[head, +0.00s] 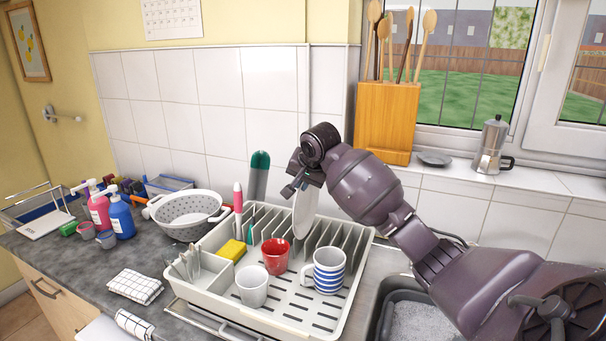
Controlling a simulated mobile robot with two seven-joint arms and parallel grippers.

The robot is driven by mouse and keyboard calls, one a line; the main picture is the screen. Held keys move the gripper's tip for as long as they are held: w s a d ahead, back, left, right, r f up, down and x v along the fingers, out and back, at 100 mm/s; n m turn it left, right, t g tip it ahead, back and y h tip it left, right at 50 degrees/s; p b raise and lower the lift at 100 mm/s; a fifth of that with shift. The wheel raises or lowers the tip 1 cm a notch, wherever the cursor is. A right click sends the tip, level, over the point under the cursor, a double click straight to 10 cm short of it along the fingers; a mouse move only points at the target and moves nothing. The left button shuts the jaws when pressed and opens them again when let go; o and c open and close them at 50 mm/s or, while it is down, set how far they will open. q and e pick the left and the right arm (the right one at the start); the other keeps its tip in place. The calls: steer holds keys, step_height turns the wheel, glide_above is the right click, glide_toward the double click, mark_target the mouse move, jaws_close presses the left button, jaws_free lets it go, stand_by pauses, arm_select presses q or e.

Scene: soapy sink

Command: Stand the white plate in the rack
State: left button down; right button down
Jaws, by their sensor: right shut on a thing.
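The white plate (304,212) is upright and seen nearly edge-on, over the back slots of the white dish rack (350,297). My right gripper (298,185) is shut on the plate's upper edge, with the arm reaching in from the right. The plate's lower edge is at the slot dividers; I cannot tell whether it sits in a slot or hangs just above. The gripper hides part of the plate's top. My left gripper is not in view.
In the rack are a red mug (275,256), a white mug (252,286), a blue-striped mug (328,270) and a yellow sponge (232,250). A colander (187,214) stands left. The sink (420,322) with suds lies right. A wooden utensil block (386,122) stands behind.

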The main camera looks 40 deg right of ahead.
steer(key=shift+f, duration=3.6)
steer(key=c, duration=1.2)
jaws_free()
